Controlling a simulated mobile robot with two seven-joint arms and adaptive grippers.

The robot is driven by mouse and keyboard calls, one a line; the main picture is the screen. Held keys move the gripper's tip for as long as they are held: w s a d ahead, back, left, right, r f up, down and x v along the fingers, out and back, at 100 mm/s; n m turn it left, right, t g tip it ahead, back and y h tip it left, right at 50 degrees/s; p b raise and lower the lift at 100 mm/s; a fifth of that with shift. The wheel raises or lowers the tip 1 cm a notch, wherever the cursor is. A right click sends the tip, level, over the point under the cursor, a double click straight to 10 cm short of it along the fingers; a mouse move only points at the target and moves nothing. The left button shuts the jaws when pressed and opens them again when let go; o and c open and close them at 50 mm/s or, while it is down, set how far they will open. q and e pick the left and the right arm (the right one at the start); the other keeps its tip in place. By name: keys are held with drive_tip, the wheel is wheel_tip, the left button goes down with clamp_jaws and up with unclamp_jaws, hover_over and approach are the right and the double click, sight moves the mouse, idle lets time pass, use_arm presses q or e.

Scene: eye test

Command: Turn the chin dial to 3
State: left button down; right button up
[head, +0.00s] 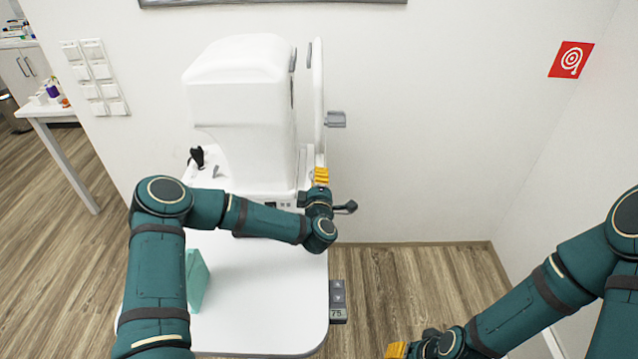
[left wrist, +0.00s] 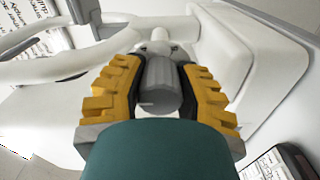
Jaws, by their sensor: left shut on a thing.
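The white eye-test machine (head: 240,95) stands on a white table (head: 265,300). My left gripper (head: 321,177) is at the machine's right side, below the upright white headrest frame (head: 318,90). In the left wrist view, the yellow fingers of my left gripper (left wrist: 160,80) are shut on a grey ribbed dial (left wrist: 160,88), one finger on each side. I cannot read any number on the dial, and in the head view the gripper hides it. My right gripper (head: 396,350) shows only in part at the bottom edge; its opening cannot be made out.
A green block-like thing (head: 197,280) stands on the table behind my left arm. A black joystick (head: 197,157) is at the machine's left. A grey panel reading 75 (head: 338,302) is on the table's right edge. The floor to the right (head: 430,280) is free.

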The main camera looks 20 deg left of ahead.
use_arm(q)
drive_tip(key=shift+r+n, duration=0.1)
drive_tip(key=shift+n, duration=0.4)
drive_tip(key=c, duration=0.6)
unclamp_jaws()
drive_tip(key=v, duration=1.2)
